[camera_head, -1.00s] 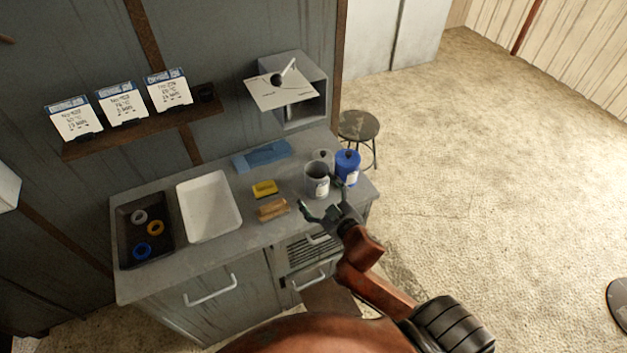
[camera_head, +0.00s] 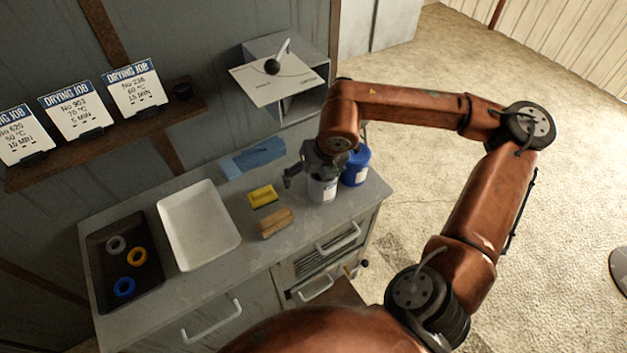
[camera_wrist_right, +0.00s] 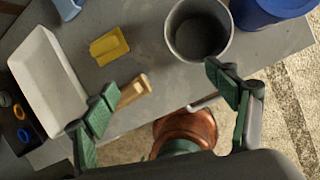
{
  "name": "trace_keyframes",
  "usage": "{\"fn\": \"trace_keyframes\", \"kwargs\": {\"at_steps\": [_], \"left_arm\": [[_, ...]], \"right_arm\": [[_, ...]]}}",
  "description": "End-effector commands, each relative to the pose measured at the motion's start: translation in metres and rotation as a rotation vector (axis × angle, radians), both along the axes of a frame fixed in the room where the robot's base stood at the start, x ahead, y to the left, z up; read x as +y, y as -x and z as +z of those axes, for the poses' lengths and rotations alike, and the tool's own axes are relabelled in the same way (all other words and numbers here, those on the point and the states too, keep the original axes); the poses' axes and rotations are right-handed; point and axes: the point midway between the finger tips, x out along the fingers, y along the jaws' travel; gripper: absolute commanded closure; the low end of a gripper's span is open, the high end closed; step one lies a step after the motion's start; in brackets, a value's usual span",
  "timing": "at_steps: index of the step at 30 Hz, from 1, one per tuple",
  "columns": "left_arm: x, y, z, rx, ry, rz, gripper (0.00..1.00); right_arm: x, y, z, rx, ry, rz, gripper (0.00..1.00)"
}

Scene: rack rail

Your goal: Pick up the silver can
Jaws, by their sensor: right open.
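The silver can (camera_head: 322,191) stands upright near the right end of the grey counter, its upper part hidden by my right gripper (camera_head: 306,172) in the head view. In the right wrist view the can (camera_wrist_right: 199,36) is open-topped with a dark inside, at the upper middle. My right gripper also shows there (camera_wrist_right: 165,100), its green-padded fingers wide apart and empty. The can lies beyond the fingertips, nearer the right finger, not held. My left gripper is not in view.
A blue canister (camera_head: 355,167) stands close beside the can on the right. A white tray (camera_head: 198,225) and a dark tray with rings (camera_head: 97,270) are farther left.

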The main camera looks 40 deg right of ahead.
Motion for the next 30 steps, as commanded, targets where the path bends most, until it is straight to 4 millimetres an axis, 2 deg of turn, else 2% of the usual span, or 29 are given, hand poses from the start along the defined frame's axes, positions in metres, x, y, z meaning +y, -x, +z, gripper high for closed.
{"fn": "trace_keyframes", "kwargs": {"at_steps": [1, 3, 6, 14, 22, 30], "left_arm": [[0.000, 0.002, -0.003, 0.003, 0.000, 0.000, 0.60], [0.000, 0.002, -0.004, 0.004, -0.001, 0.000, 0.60], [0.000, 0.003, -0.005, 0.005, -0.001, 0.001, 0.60], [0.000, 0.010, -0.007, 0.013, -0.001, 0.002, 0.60], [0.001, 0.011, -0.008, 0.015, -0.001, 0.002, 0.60], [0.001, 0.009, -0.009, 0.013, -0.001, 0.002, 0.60]], "right_arm": [[-0.024, -0.001, 0.007, -0.009, 0.062, -0.052, 0.21], [-0.045, 0.000, 0.014, -0.012, 0.119, -0.102, 0.21], [-0.058, -0.001, 0.016, -0.014, 0.155, -0.136, 0.21], [-0.062, -0.011, -0.008, -0.012, 0.159, -0.134, 0.21], [-0.066, -0.022, -0.044, -0.011, 0.159, -0.135, 0.21], [-0.069, -0.025, -0.054, -0.013, 0.158, -0.137, 0.21]]}}
